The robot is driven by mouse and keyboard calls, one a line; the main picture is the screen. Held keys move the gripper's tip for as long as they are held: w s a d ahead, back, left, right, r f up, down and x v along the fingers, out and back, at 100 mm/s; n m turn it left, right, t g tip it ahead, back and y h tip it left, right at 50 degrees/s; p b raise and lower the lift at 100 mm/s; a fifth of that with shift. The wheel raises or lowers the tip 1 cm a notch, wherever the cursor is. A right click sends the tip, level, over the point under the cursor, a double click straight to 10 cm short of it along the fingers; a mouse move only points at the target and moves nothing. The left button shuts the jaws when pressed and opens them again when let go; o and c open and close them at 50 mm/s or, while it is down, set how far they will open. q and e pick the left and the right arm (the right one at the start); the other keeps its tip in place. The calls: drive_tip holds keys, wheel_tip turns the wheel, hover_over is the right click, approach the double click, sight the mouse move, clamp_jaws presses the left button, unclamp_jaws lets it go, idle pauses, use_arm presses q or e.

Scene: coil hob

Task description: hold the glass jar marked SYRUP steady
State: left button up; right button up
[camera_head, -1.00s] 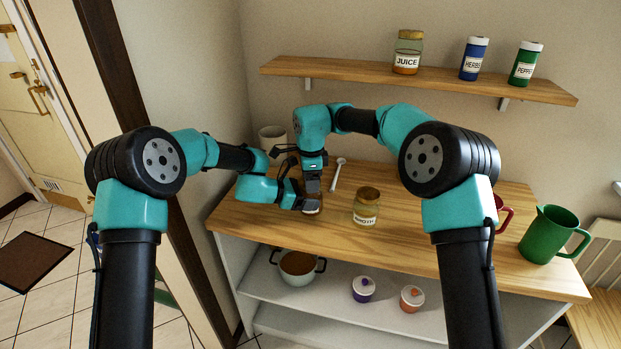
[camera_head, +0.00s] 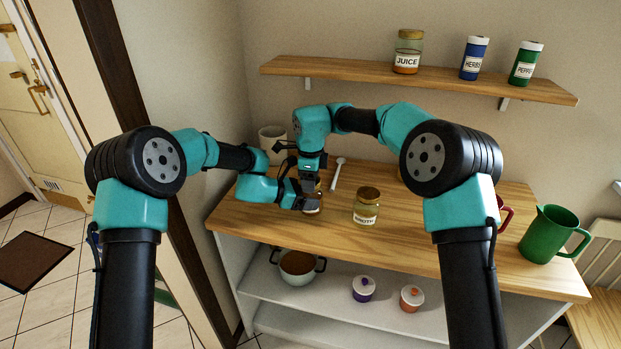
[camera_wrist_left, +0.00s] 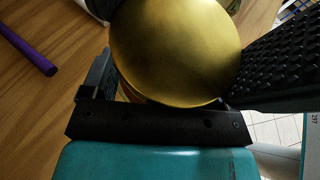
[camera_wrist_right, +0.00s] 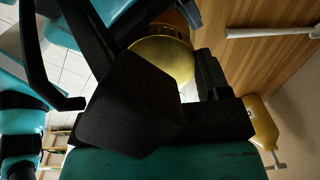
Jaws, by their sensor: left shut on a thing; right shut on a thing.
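A glass jar (camera_head: 313,206) with a gold lid stands at the left part of the wooden counter, mostly hidden by my grippers. Its label is not readable, so I cannot confirm SYRUP. My left gripper (camera_head: 303,198) is shut around the jar from the left. In the left wrist view, the round gold lid (camera_wrist_left: 178,50) fills the space between the fingers. My right gripper (camera_head: 310,180) comes down from above and is shut at the lid. The right wrist view shows the gold lid (camera_wrist_right: 165,58) beside its dark fingers. Whether the lid is seated is unclear.
A pale canister (camera_head: 271,138) stands at the back left. A green jug (camera_head: 549,235) and a red mug (camera_head: 503,212) are at right. The counter's front middle is clear.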

drive_tip(key=o, duration=1)
drive_tip(key=shift+a+r, duration=0.15)
drive_tip(key=shift+r, duration=2.15)
